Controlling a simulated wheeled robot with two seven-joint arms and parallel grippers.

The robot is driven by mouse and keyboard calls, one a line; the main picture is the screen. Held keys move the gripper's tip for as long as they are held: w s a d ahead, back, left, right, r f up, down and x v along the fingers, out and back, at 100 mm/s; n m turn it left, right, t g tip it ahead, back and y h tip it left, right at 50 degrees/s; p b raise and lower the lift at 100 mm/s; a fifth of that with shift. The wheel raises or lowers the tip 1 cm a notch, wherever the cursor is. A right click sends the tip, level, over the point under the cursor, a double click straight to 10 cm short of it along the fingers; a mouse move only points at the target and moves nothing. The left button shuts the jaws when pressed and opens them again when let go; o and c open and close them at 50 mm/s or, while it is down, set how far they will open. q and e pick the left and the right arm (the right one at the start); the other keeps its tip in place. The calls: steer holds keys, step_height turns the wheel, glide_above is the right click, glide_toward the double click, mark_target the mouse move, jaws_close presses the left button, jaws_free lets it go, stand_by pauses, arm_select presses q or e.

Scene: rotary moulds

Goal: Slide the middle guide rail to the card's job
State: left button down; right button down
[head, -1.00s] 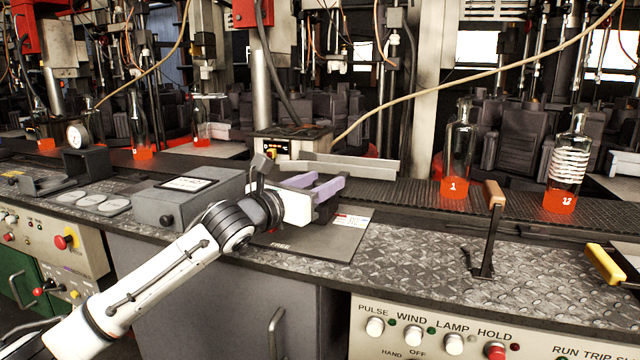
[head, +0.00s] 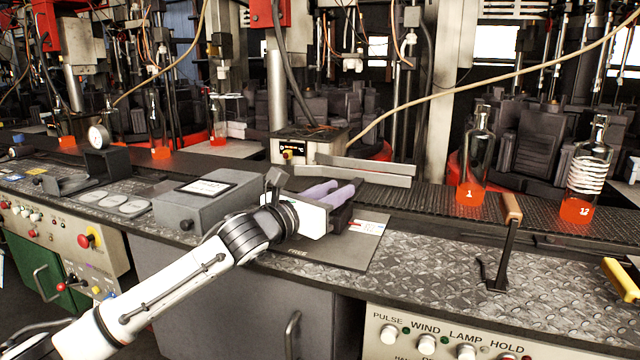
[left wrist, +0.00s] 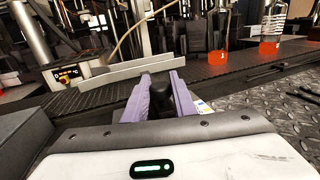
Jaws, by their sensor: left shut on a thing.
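My left gripper (head: 328,192) is low over the bench, near side of the conveyor. In the left wrist view its two purple fingers are closed around a dark knob (left wrist: 160,92), mostly hidden between them. Two pale grey guide rails, a far one (head: 366,166) and a near one (head: 350,177), lie along the conveyor just beyond the fingers; one shows in the left wrist view (left wrist: 110,75). I cannot tell whether the knob is joined to a rail. A small white and red card (head: 368,228) lies on a dark plate right of the gripper. My right gripper is out of view.
A bottle marked 1 (head: 474,160) and a bottle marked 12 (head: 586,175) stand on the conveyor at right. A wooden-handled lever (head: 508,235) rises from the bench. A grey box (head: 190,210) with a framed panel stands left of the gripper. The tread-plate between is clear.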

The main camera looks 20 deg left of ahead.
arm_select(q)
steer(key=c, duration=1.5)
jaws_free()
steer(key=shift+o, duration=0.2)
steer(key=shift+s, duration=0.1)
steer(key=v, duration=0.9)
steer(key=shift+s+a, duration=0.2)
steer(key=shift+s, duration=0.3)
